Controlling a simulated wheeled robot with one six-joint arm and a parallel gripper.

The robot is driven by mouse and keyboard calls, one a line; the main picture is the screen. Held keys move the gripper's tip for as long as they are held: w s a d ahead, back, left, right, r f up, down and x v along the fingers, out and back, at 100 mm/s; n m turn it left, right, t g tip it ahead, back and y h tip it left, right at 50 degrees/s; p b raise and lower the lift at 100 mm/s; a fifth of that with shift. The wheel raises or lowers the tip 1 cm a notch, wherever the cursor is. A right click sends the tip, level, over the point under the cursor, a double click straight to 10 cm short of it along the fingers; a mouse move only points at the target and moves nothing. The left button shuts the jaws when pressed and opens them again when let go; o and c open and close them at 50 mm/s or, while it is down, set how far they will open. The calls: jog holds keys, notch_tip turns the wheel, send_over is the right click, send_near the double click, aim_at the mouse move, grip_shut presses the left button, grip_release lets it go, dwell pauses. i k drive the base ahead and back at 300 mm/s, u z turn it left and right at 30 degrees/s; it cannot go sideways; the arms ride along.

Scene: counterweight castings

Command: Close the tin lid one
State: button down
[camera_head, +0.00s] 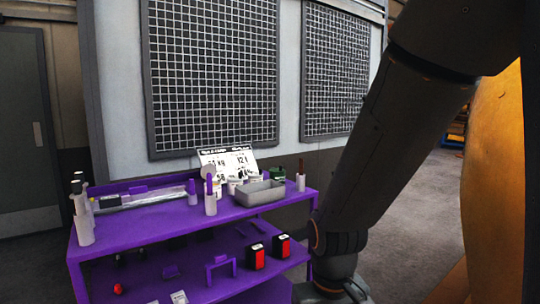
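No tin with a lid can be made out for certain at this size. A pale round disc (208,171) stands upright among small containers on the purple cart's top shelf (150,222); it may be a raised lid, but I cannot tell. A small dark green container (277,173) stands at the back right of that shelf, partly hidden behind the grey tray. My arm comes down from the upper right to the cart's right side. My gripper is not in view.
A grey open tray (260,193) sits at the shelf's right. White bottles (81,215) stand at its left end. A printed card (228,162) stands behind. Two black-and-red boxes (281,246) (255,257) are on the lower shelf. Floor at right is clear.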

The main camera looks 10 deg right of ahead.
aim_at(209, 168)
jog(key=z, duration=0.45)
jog(key=i, duration=1.5)
jog(key=u, duration=0.35)
